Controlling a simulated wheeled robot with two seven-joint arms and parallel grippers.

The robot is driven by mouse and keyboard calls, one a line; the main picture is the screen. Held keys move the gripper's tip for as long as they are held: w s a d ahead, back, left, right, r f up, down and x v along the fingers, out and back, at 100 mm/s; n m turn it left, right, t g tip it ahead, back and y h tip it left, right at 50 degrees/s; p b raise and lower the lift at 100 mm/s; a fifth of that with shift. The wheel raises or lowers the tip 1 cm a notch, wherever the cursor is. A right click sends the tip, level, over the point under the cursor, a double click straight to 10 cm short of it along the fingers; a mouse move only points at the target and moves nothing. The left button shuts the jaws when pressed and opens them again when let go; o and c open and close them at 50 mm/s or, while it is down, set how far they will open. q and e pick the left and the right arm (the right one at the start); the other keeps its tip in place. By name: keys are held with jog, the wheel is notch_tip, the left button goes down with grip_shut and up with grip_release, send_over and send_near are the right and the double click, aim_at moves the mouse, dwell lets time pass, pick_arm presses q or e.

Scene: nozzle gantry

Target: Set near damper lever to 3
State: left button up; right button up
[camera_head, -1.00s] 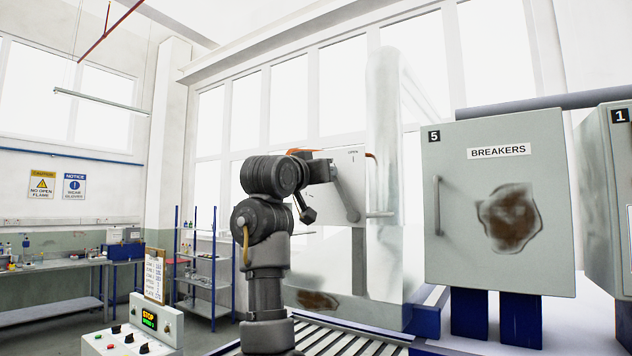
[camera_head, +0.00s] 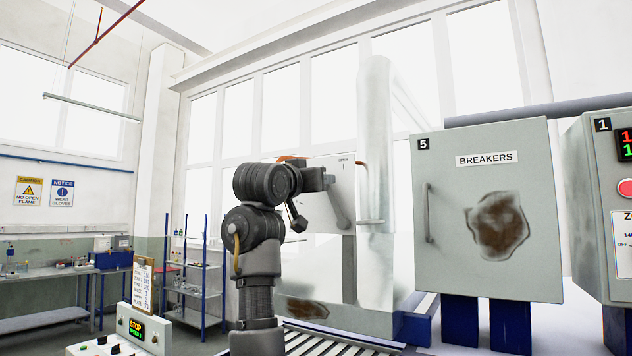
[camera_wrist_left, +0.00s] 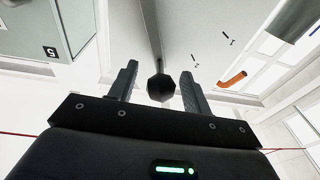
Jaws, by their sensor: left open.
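The damper lever (camera_head: 339,206) is a grey bar on a pale panel (camera_head: 346,173) with a small "OPEN" mark, near the middle of the head view. In the left wrist view, its dark faceted knob (camera_wrist_left: 160,88) shows at the end of a grey rod. My left gripper (camera_head: 322,179) is raised at the panel, partly hiding the lever's upper end. In the left wrist view, my left gripper (camera_wrist_left: 159,72) is open, with one finger on each side of the knob and visible gaps. My right gripper is not in view.
A breaker cabinet (camera_head: 540,210) marked 5 stands right of the lever panel. A control box (camera_head: 138,326) with a lit display is at lower left. Slatted rollers (camera_head: 318,342) run below the panel. A shelf rack (camera_head: 192,285) stands behind on the left.

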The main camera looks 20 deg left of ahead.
pick_arm(q)
jog(key=shift+s, duration=0.1)
jog(key=s+f+b, duration=0.1)
jog(key=s+b, duration=0.5)
jog(key=s, duration=0.4)
jog(key=shift+s+a+f, duration=0.25)
jog(key=shift+a, duration=0.05)
jog(key=shift+w+f, duration=0.1)
